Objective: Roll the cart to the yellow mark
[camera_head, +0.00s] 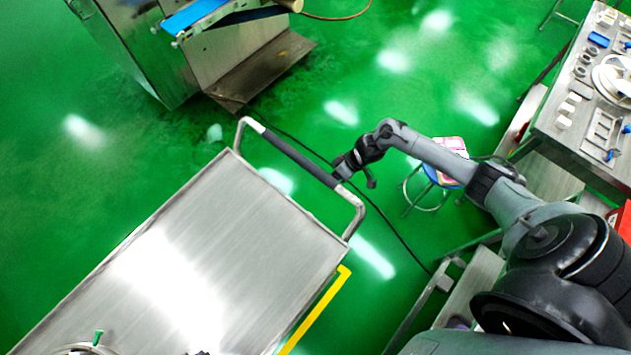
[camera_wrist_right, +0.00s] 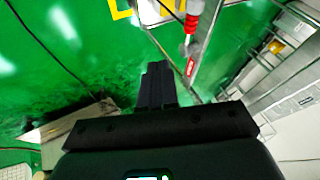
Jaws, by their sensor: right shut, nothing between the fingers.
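The cart (camera_head: 190,240) has a flat steel top and fills the lower left of the head view. Its bent steel push handle has a dark grey grip (camera_head: 295,155) at the far end. The yellow mark (camera_head: 315,312) is an L-shaped line on the green floor, along the cart's right side, partly hidden by the cart. My right gripper (camera_head: 346,170) is at the right end of the grip; I cannot tell whether it touches. In the wrist view, its dark fingers (camera_wrist_right: 157,85) are together with nothing between them. My left gripper is not in view.
A steel machine with a blue belt (camera_head: 195,14) stands beyond the handle. A round stool (camera_head: 440,175) is behind my right arm. A steel table with parts (camera_head: 560,140) is at right. A dark cable crosses the floor near the handle. Open green floor lies left of the cart.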

